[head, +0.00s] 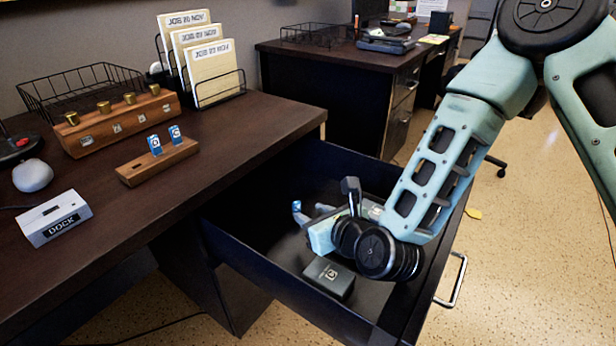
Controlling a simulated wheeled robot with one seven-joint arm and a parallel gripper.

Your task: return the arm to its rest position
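My arm reaches down from the upper right over the open desk drawer (285,300). My gripper (304,214) is low over or inside the drawer, pointing left, and its fingers are small and partly hidden by my wrist. A small blue-and-white piece (297,207) shows at the fingertips. I cannot tell whether it is held or lies behind them, nor whether the fingers are open or shut. A dark grey box with a white mark (328,278) lies on the drawer floor just below my wrist.
The drawer's front with its handle (455,282) stands out beyond the desk (235,125). On the desk are a wooden stand with two blue tags (158,162), a wooden block with brass pieces (118,122), a dock (54,218) and a folder rack (203,62).

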